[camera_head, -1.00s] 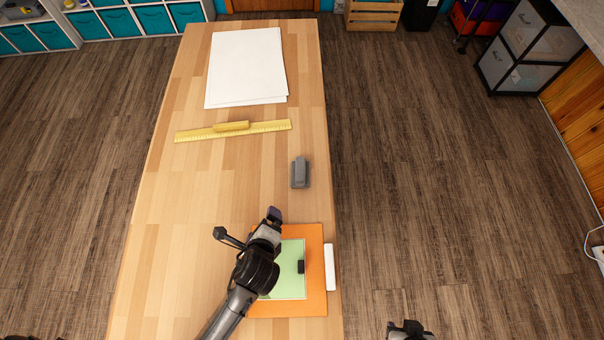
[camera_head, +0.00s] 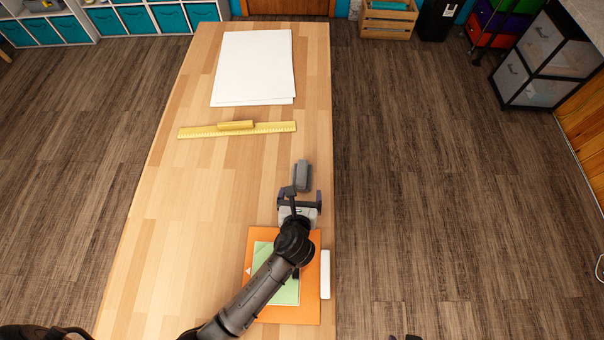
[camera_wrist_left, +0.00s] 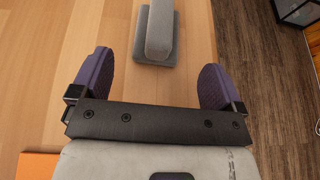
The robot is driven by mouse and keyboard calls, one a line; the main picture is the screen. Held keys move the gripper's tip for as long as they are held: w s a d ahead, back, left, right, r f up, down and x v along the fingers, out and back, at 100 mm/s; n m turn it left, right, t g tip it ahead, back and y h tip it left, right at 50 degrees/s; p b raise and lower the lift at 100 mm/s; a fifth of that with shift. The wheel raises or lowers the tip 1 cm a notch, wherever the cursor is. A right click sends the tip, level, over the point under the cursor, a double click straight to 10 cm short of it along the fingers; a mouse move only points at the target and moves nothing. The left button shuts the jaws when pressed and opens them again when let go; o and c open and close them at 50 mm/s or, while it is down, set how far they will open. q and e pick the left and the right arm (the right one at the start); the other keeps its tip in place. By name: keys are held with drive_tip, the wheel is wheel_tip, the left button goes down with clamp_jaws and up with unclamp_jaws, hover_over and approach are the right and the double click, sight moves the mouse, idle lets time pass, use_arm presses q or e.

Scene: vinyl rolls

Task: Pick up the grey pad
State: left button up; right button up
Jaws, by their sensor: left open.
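The grey pad (camera_head: 303,174) lies on the wooden table near its right edge. It has a flat base with a raised grey grip on top. It also shows at the top of the left wrist view (camera_wrist_left: 156,35), cut off by the frame edge. My left gripper (camera_head: 300,196) is open just on the near side of the pad. In the left wrist view its two purple-lined fingers (camera_wrist_left: 156,80) are wide apart, with bare table between them and the pad ahead, roughly between their lines. My right gripper is not clearly visible; only small dark parts show at the bottom edge.
An orange sheet (camera_head: 311,305) with a green sheet (camera_head: 290,293) on it lies under my left arm. A white block (camera_head: 325,274) sits at the table's right edge. A yellow ruler (camera_head: 270,128) and white sheets (camera_head: 253,68) lie farther back. The table's left middle is clear.

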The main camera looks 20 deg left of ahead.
sight(300, 186)
use_arm(q)
drive_tip(key=shift+p+x, duration=0.4)
drive_tip(key=shift+x, duration=3)
drive_tip(key=shift+a+r, duration=0.1)
drive_tip(key=shift+c, duration=0.4)
drive_tip(key=c, duration=0.9)
